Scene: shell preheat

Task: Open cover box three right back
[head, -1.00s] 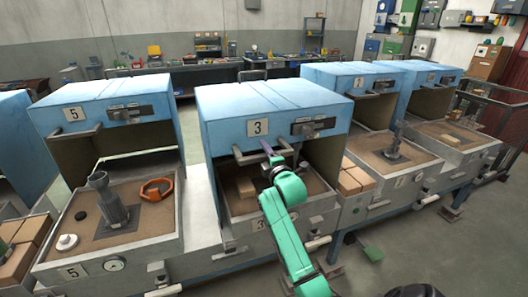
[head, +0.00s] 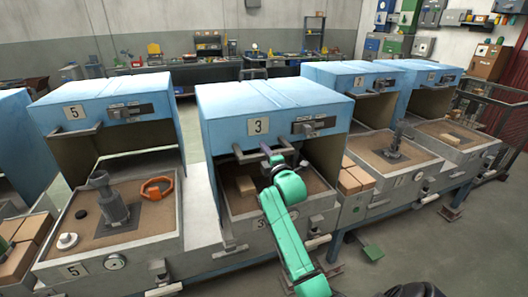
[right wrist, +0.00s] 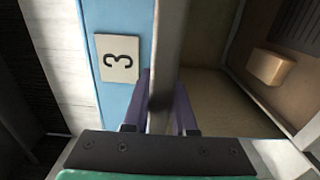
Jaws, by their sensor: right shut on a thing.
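Box three has a blue cover (head: 275,97) with a "3" plate, a latch and a grey bar handle (head: 240,156) along its lower front edge. The cover stands raised, and the tan bed (head: 300,188) with a pale block (head: 245,185) shows beneath it. My right gripper (head: 267,152) is at the handle. In the right wrist view its purple fingers (right wrist: 160,112) sit on either side of the grey bar (right wrist: 167,70), shut on it, beside the "3" plate (right wrist: 117,58). My left gripper is not in view.
Box five (head: 105,105) on the left and two more boxes (head: 345,77) on the right also stand with raised covers. Tan bricks (head: 355,177) lie in a side tray to the right of box three. The floor in front at the right is mostly clear.

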